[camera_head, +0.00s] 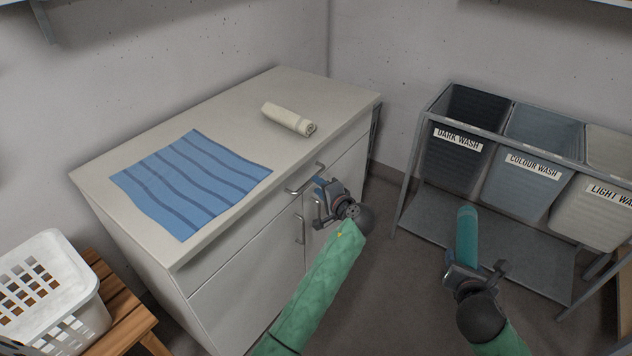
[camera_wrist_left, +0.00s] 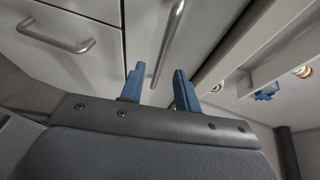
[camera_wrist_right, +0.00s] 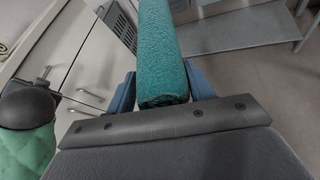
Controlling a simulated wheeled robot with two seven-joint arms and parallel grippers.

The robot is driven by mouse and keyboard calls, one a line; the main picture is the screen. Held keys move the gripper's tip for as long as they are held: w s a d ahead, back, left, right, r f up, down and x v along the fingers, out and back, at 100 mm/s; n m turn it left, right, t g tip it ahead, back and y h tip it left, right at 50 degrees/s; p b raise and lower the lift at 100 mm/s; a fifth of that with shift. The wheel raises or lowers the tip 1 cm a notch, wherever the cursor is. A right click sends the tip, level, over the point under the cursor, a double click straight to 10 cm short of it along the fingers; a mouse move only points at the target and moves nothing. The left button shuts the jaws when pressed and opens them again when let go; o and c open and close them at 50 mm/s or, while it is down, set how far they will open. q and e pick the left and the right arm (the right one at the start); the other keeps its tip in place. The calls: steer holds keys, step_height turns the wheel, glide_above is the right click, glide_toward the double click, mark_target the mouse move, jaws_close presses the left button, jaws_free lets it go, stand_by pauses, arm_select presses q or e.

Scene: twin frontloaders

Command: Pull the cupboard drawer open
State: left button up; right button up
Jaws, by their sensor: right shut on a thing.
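The cupboard (camera_head: 240,262) has a pale drawer front under its top, with a grey bar handle (camera_head: 303,180). The drawer looks shut. My left gripper (camera_head: 319,190) is at the right end of this handle. In the left wrist view its blue fingers (camera_wrist_left: 158,88) are apart, with the handle bar (camera_wrist_left: 166,42) lined up between and just beyond them; whether they touch it I cannot tell. My right gripper (camera_head: 466,270), away from the cupboard, is shut on a teal roll (camera_head: 467,232), which also stands between its fingers in the right wrist view (camera_wrist_right: 160,50).
A blue striped cloth (camera_head: 190,182) and a cream roll (camera_head: 288,119) lie on the cupboard top. Door handles (camera_head: 300,229) sit below the drawer. A rack with labelled bins (camera_head: 524,170) stands right. A white basket (camera_head: 45,290) sits on a wooden stool (camera_head: 128,318) at left.

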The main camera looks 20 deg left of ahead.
arm_select(q)
steer(key=shift+x, duration=1.95)
jaws_close()
